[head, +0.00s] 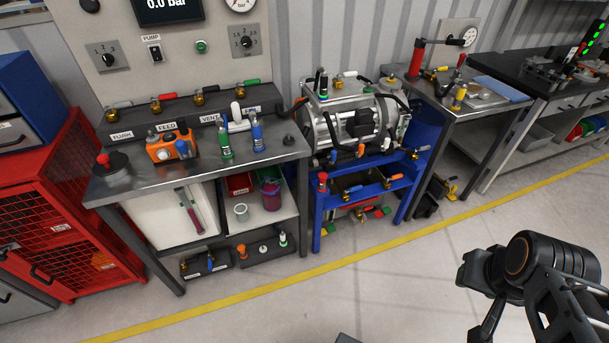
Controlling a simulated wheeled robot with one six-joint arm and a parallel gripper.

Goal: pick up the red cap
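I cannot tell for certain which item is the red cap. A small red-topped piece (322,177) stands upright at the left front of the blue stand (316,222). A red knob (102,160) on a round black base sits at the left end of the grey workbench (120,180). My gripper (478,298) is at the lower right, over the floor, well apart from both. It is dark and partly hidden by my own arm, and its finger gap is unclear. I see nothing held in it.
An orange box (170,146) and green (224,142) and blue (257,136) bottles stand on the workbench. A motor-like unit (350,125) sits above the blue stand. A red mesh cabinet (70,215) is at left. Floor beyond the yellow line (400,241) is mostly clear.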

